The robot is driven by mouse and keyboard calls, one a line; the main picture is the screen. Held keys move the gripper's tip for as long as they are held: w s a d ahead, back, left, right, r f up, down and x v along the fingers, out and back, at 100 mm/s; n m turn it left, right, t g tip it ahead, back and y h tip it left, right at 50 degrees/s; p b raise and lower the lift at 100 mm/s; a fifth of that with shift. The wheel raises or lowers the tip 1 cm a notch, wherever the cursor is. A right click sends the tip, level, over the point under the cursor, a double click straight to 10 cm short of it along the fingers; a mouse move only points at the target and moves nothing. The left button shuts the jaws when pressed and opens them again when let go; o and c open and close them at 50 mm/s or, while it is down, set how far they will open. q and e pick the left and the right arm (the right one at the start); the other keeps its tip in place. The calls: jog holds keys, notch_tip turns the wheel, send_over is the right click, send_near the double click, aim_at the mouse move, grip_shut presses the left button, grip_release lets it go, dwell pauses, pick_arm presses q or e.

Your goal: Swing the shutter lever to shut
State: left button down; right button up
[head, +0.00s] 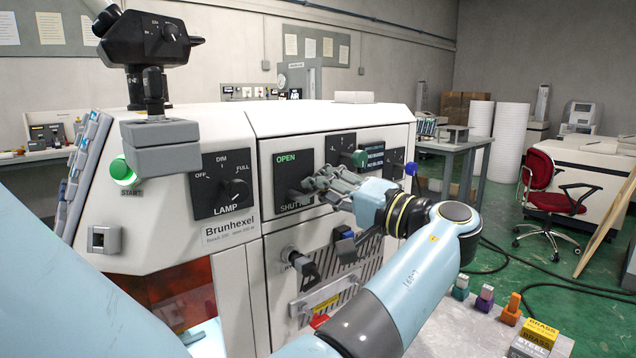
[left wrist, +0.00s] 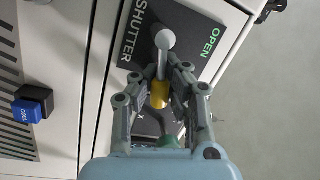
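The shutter panel (head: 288,166) is a dark plate on the machine's white front, marked OPEN at its top and SHUTTER at its bottom. In the left wrist view the shutter lever (left wrist: 165,42) has a grey rounded end, a grey shaft and a yellow section. The rounded end lies between the words SHUTTER and OPEN. My left gripper (head: 318,185) is in front of this panel and partly hides the lever in the head view. In the left wrist view its fingers (left wrist: 160,78) are apart, one either side of the lever, with gaps visible. My right gripper is not in view.
The lamp dial (head: 236,188) and lit green start button (head: 122,172) are left of the shutter panel. A panel with a green knob (head: 359,158) is just right of it. A blue-capped COOL control (left wrist: 32,103) is below. A small table (head: 470,325) holds blocks.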

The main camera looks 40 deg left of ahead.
pick_arm(q)
jog(key=shift+w+d+f+m, duration=0.1)
jog(key=shift+f+m, duration=0.3)
jog(key=shift+m, duration=0.6)
jog(key=shift+f, duration=0.1)
jog(key=c, duration=1.2)
grip_release()
jog(key=shift+w+d, duration=0.1)
jog(key=shift+d, duration=0.2)
jog(key=shift+c, duration=0.2)
jog(key=shift+a+r, duration=0.2)
notch_tip(320, 180, up, 10)
jog(key=shift+f, duration=0.1)
